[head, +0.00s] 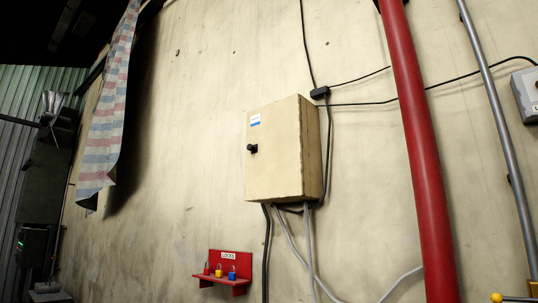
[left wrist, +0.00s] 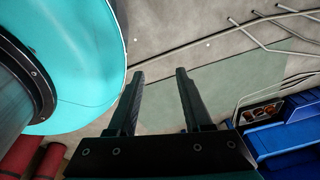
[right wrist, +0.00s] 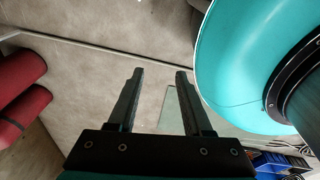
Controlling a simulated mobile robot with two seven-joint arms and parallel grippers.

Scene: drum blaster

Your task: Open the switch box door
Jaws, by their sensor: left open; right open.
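The switch box (head: 283,150) is a beige cabinet on the wall, right of centre in the head view. Its door (head: 272,165) looks shut and carries a small black knob (head: 252,148) on its left side and a blue and white label. Neither gripper shows in the head view. In the left wrist view my left gripper (left wrist: 160,75) is open and empty above the floor. In the right wrist view my right gripper (right wrist: 158,75) is open and empty above the floor. The switch box is in neither wrist view.
A thick red pipe (head: 420,150) and a thin grey pipe (head: 500,140) run right of the box. Cables hang below it. A red lock rack (head: 227,284) with padlocks is below left. A striped cloth (head: 108,110) hangs left. Blue bins (left wrist: 285,135) and red cylinders (right wrist: 20,110) stand on the floor.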

